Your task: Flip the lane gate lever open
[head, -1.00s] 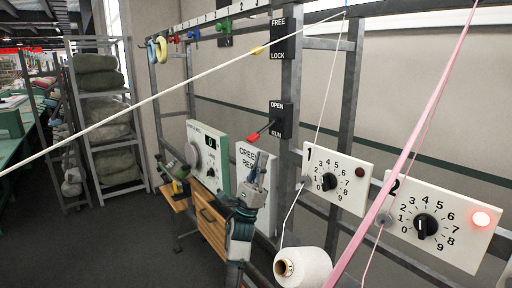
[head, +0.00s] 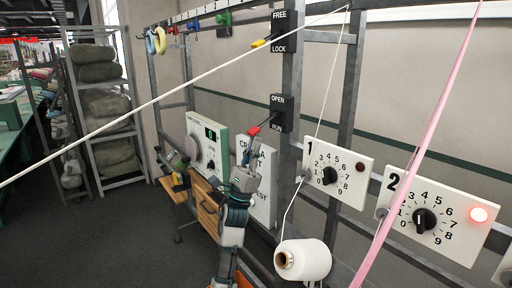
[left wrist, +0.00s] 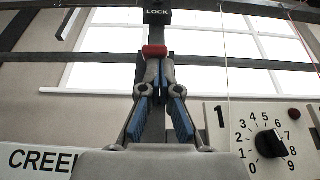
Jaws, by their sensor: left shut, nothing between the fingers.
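The lever with a red tip (head: 253,131) sticks out from the black OPEN/RUN box (head: 281,114) on the grey frame post. It slants out and down to the left, towards the RUN side. My left gripper (head: 249,147) is shut and empty, just below the red tip. In the left wrist view the closed fingertips (left wrist: 157,65) are right under the red tip (left wrist: 155,50). I cannot tell whether they touch it. The box behind the lever is mostly hidden there. My right gripper is out of view.
A FREE/LOCK box (head: 284,31) with a yellow-tipped lever sits above. Dial panel 1 (head: 337,174) and dial panel 2 (head: 435,216) are at right, the latter with a lit red lamp. White and pink yarns cross in front.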

